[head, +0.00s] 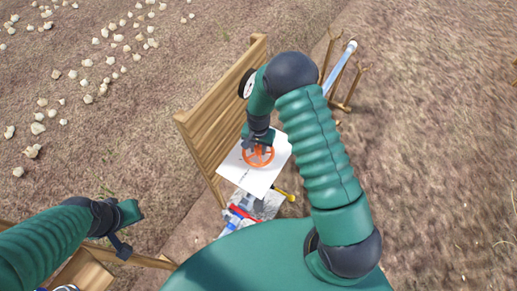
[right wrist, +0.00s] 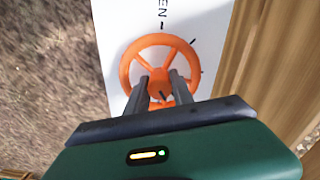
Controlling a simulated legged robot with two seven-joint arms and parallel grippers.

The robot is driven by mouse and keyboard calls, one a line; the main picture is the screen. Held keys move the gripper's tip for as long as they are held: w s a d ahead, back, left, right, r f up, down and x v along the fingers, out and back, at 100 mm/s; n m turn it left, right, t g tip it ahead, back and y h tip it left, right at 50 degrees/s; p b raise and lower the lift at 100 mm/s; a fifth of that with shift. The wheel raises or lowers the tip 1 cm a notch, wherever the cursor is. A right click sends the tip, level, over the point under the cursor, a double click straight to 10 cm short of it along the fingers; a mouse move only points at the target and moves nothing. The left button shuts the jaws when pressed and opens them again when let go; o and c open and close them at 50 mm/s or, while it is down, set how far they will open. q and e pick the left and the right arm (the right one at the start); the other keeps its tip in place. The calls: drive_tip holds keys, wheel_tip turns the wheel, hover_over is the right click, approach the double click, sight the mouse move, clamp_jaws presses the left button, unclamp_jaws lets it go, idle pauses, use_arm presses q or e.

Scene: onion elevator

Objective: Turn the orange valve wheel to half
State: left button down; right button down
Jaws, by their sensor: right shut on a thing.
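The orange valve wheel (head: 259,158) is mounted on a white panel (head: 264,178) and also shows in the right wrist view (right wrist: 158,76). My right gripper (head: 259,141) reaches down to the wheel from above. In the right wrist view its two fingers (right wrist: 161,86) are shut on the wheel near the hub, one on each side of a spoke. Black letters "EN" and several tick marks show on the panel around the wheel; the rest of the word is cut off. My left gripper (head: 125,232) hangs at the lower left, away from the wheel; its opening is unclear.
A slatted wooden wall (head: 222,110) stands behind and left of the panel. Under the panel's near edge lie red, blue and yellow items (head: 242,212). A wooden stand with a pale pipe (head: 342,66) is behind. Onions (head: 103,42) lie scattered over the soil at upper left.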

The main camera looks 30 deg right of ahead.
drive_tip(key=n, duration=0.2)
drive_tip(key=shift+w+r+n+b, duration=0.1)
drive_tip(key=shift+w+n+b, duration=0.15)
drive_tip(key=shift+n+b, duration=0.15)
drive_tip(key=n, duration=0.3)
drive_tip(key=shift+n+b, duration=0.3)
drive_tip(key=shift+b, duration=0.05)
drive_tip(key=n, duration=0.5)
drive_tip(key=shift+r, duration=0.1)
drive_tip(key=shift+n, duration=0.3)
drive_tip(key=c, duration=1.4)
unclamp_jaws()
drive_tip(key=shift+o, duration=1.5)
drive_tip(key=shift+s+b, duration=0.15)
drive_tip(key=shift+b, duration=0.15)
